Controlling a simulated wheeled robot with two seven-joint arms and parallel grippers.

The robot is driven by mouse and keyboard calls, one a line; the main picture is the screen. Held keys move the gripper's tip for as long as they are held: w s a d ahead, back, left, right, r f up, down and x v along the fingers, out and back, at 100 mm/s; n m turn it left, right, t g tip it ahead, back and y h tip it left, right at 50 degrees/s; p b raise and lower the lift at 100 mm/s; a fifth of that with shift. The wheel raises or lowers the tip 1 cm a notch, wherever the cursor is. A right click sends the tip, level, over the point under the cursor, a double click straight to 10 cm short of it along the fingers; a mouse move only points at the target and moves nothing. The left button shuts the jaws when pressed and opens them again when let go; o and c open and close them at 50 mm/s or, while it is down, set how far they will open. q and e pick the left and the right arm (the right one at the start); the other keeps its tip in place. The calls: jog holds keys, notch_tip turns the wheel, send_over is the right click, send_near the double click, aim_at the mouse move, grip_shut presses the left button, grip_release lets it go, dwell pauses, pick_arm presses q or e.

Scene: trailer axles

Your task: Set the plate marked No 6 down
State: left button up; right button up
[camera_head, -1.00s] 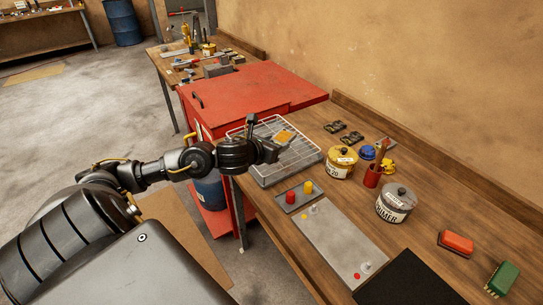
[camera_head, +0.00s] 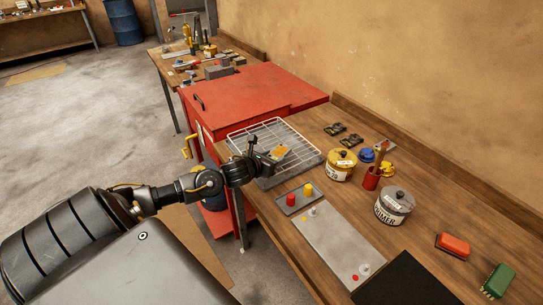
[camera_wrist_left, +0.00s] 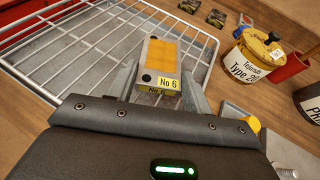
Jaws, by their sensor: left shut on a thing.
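The plate marked No 6 (camera_wrist_left: 163,60) is a small block with an orange top, grey edges, dark round spots and a yellow label facing me in the left wrist view. In the head view it shows as an orange patch (camera_head: 279,152). My left gripper (camera_wrist_left: 158,88) is shut on it, with one grey finger on each side. The gripper (camera_head: 268,158) is over the near right part of a white wire rack (camera_head: 262,128). I cannot tell whether the plate touches the wires. My right gripper is not in view.
Right of the rack stand a yellow tin (camera_head: 341,166), a red cup (camera_head: 371,179) and a grey primer tin (camera_head: 394,206). A small tray with red and yellow knobs (camera_head: 298,198) and a grey panel (camera_head: 335,240) lie nearer. The rack's far left part is bare.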

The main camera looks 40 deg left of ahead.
pick_arm(q)
jog(key=shift+r, duration=0.15)
jog(key=o, duration=1.4)
jog(key=shift+b+v, duration=1.55)
jog(key=shift+v, duration=4.5)
